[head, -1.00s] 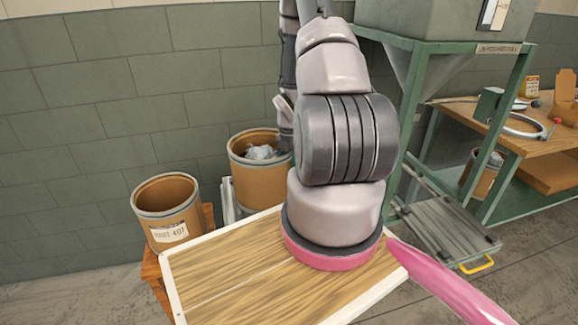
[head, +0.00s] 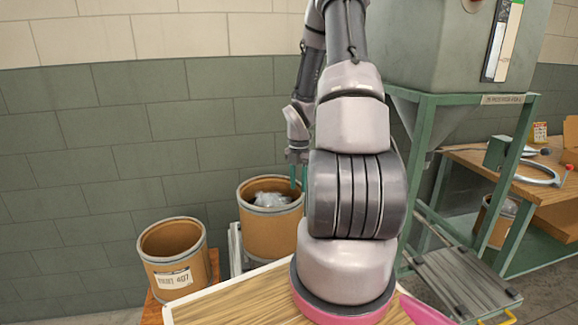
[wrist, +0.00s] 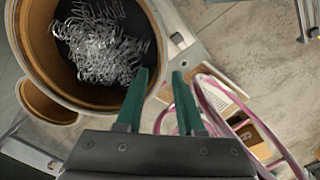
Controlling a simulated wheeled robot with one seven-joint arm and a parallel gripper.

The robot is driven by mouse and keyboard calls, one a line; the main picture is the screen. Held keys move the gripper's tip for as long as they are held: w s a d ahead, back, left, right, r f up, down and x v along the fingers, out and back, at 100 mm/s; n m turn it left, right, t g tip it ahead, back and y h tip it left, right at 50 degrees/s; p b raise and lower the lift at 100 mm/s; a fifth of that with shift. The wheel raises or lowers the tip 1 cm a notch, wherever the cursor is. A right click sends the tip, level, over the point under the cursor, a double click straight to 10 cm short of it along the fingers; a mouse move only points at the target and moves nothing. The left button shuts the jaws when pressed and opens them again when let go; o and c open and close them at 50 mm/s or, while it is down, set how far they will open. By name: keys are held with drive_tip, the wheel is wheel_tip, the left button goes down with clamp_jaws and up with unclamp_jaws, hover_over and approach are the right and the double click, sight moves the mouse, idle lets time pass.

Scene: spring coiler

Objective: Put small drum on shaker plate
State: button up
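Two open brown fibre drums stand by the wall. The smaller-looking drum, with a white 407 label (head: 171,268), is empty and upright; it also shows in the wrist view (wrist: 45,102). The other drum (head: 268,232) holds a heap of silvery springs (wrist: 103,42). My gripper (head: 298,160) is above this drum's right rim. In the wrist view my gripper (wrist: 160,76) is open, its green fingers near the drum's rim (wrist: 157,50); whether they straddle it I cannot tell. A grey ridged plate (head: 462,278) under the green frame may be the shaker plate.
A wooden stand (head: 152,308) is under the labelled drum. A wood-topped surface with a pale edge (head: 235,303) is in front. A green frame (head: 425,135) carries a grey hopper at right. Beyond it is a bench (head: 545,170), with another drum (head: 497,222) beneath.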

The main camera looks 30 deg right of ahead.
drive_tip(key=s+a+r+m+t, duration=0.1)
drive_tip(key=a+r+m, duration=0.2)
drive_tip(key=r+m, duration=0.35)
drive_tip(key=s+a+r+m+t+h, duration=0.1)
drive_tip(key=a+r+m, duration=0.25)
drive_tip(key=r, duration=0.65)
drive_tip(key=s+a+r+m+t, duration=0.15)
drive_tip(key=a+r+m, duration=0.25)
drive_tip(key=r, duration=0.4)
drive_tip(key=s+a+r+m+t+y, duration=0.3)
drive_tip(key=s+a+r+m, duration=0.7)
drive_tip(key=s+r+m, duration=0.2)
drive_tip(key=shift+s+a+m+t, duration=0.25)
drive_tip(key=shift+s+m+t, duration=0.1)
drive_tip(key=shift+s+m, duration=0.6)
